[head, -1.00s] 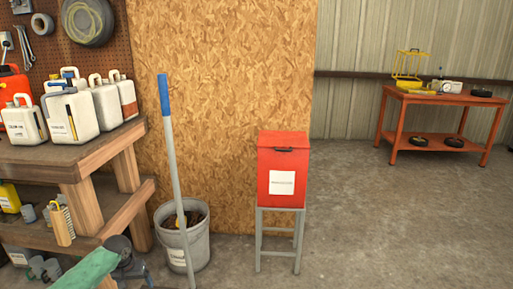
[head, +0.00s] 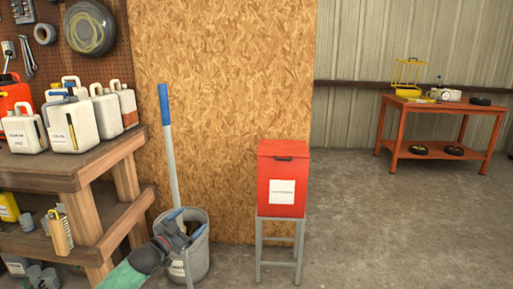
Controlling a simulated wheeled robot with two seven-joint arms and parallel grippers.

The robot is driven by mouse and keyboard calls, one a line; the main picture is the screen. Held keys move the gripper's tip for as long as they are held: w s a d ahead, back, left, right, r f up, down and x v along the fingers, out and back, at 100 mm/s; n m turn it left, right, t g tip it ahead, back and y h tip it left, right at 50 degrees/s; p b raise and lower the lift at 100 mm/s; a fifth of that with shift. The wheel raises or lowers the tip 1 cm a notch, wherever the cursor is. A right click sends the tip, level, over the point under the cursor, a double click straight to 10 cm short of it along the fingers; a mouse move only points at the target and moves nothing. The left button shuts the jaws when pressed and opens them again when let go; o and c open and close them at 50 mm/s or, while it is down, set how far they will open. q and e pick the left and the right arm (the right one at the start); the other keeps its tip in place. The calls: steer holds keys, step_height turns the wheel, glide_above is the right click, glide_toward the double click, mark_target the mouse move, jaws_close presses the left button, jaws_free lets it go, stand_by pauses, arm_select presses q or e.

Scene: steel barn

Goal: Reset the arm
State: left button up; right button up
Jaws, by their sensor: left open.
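My left arm comes in at the bottom left with a teal covering. My left gripper (head: 183,227) is dark, open and appears empty. It shows in front of the grey bucket (head: 199,262) and the mop or broom handle with the blue top (head: 168,135). I cannot tell whether it touches either. My right gripper is not in view.
A red lidded box (head: 283,185) sits on a grey metal stand (head: 279,239) right of the bucket. A wooden bench (head: 95,170) with several jugs stands at left. An orange table (head: 440,106) is at the back right. The concrete floor between is clear.

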arm_select(q)
steer(key=s+d+r+m+t+h, duration=0.2)
steer(key=s+d+h, duration=0.2)
steer(key=s+d, duration=0.45)
steer(key=s+d+r+m+t+h, duration=0.1)
steer(key=s+d+r+h, duration=0.15)
steer(key=s+d, duration=0.65)
steer(key=s+f+n+t+y, duration=0.3)
steer(key=s+f+n+y, duration=0.65)
steer(key=s+f, duration=0.6)
steer(key=s+a+r+g+y+p, duration=0.2)
steer(key=s+a+r+g+p, duration=0.1)
steer(key=s+g+p, duration=0.6)
steer(key=s+a+r+g+y+p, duration=0.2)
steer(key=s+a+g+p, duration=0.3)
steer(key=s+g+p, duration=0.5)
steer(key=g+p, duration=0.1)
steer(key=p, duration=0.3)
steer(key=shift+a+r+n, duration=0.35)
steer(key=shift+a+r, duration=0.05)
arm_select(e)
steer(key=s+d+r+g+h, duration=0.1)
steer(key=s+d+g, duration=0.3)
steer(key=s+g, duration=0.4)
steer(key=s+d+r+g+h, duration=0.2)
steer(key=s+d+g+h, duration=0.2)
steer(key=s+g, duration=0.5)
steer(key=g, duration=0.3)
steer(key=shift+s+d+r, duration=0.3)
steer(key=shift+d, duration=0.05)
